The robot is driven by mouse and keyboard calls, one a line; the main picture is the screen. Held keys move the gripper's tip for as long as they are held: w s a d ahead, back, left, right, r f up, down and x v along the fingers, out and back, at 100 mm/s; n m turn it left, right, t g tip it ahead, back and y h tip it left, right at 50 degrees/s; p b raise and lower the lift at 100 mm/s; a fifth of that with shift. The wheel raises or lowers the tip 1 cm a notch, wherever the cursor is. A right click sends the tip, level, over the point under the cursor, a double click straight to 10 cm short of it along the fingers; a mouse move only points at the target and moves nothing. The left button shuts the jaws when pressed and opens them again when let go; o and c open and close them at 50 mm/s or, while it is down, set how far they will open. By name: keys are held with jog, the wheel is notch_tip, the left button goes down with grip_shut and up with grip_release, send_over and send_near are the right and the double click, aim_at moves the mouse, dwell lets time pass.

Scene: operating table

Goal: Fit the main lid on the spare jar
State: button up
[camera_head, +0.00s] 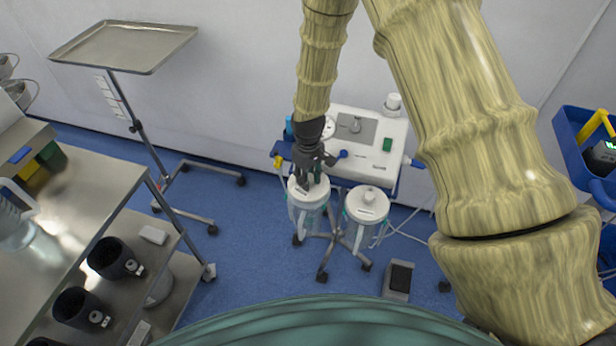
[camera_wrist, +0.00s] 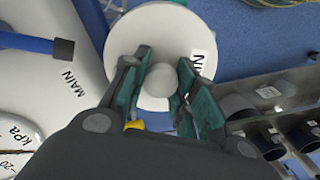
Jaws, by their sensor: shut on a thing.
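My gripper (camera_head: 309,183) points down at a round white lid (camera_head: 310,196) on the left side of the suction unit. In the wrist view my gripper (camera_wrist: 166,88) is shut on the knob (camera_wrist: 160,80) of the lid (camera_wrist: 150,30), which bears a partly hidden label. The lid is at the top of the left clear jar (camera_head: 305,221); whether it rests there or is slightly raised I cannot tell. The right jar (camera_head: 361,236) stands beside it, with a white knobbed, labelled lid (camera_head: 367,204) on top. The head-view labels are too small to read.
The white suction unit (camera_head: 345,154) stands behind the jars; MAIN is printed on its top (camera_wrist: 72,84) beside a kPa gauge (camera_wrist: 15,135). A steel trolley (camera_head: 70,200) is at left, a tray stand (camera_head: 125,48) behind it. A foot pedal (camera_head: 398,279) lies on the floor.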

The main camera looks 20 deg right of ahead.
jog(key=shift+f+b, duration=0.4)
jog(key=shift+f, duration=0.6)
jog(key=o, duration=1.1)
jog(key=shift+o, duration=0.2)
jog(key=shift+r, duration=0.1)
notch_tip(320, 180, up, 12)
jog(key=shift+f, duration=0.1)
